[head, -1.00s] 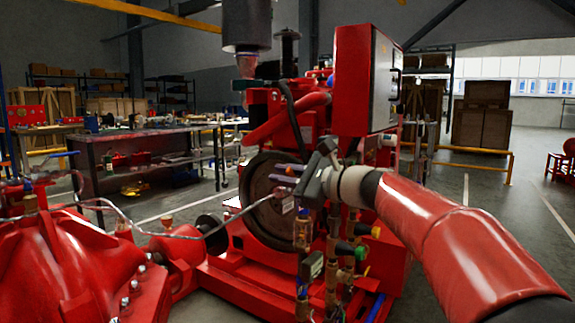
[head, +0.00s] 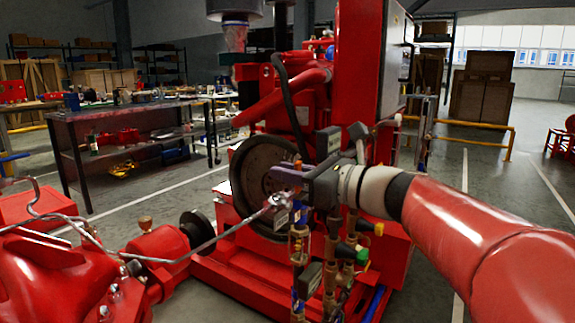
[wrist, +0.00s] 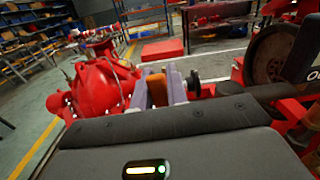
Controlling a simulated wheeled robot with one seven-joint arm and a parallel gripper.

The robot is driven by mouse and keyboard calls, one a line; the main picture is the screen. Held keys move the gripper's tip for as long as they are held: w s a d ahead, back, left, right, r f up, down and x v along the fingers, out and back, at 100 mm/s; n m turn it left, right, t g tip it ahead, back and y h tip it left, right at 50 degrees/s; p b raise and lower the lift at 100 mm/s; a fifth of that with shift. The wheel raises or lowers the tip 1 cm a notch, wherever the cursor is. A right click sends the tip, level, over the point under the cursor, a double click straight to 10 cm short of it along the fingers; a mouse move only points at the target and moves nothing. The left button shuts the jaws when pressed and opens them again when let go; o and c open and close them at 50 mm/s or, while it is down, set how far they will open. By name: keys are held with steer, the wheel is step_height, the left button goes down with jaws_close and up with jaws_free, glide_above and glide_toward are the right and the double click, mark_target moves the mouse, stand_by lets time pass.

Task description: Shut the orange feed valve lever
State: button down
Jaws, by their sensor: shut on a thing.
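My gripper (head: 281,178) is in front of the flywheel (head: 245,180) in the head view, just above the upright pipes and valves. In the wrist view its two grey-violet fingers (wrist: 162,88) stand close on either side of an orange piece (wrist: 155,90). The gripper is shut on this piece, which looks like the orange feed valve lever. Only a short part of it shows.
A bent metal tube (head: 190,254) runs left across the red pump (head: 50,285). The red engine cabinet (head: 368,60) rises behind my wrist. Open floor lies at the right.

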stand_by(0.4)
steer(key=c, duration=1.4)
jaws_free()
steer(key=v, duration=0.7)
steer(key=shift+s+d+b, duration=0.15)
steer(key=shift+d+b, duration=0.15)
steer(key=shift+d, duration=0.1)
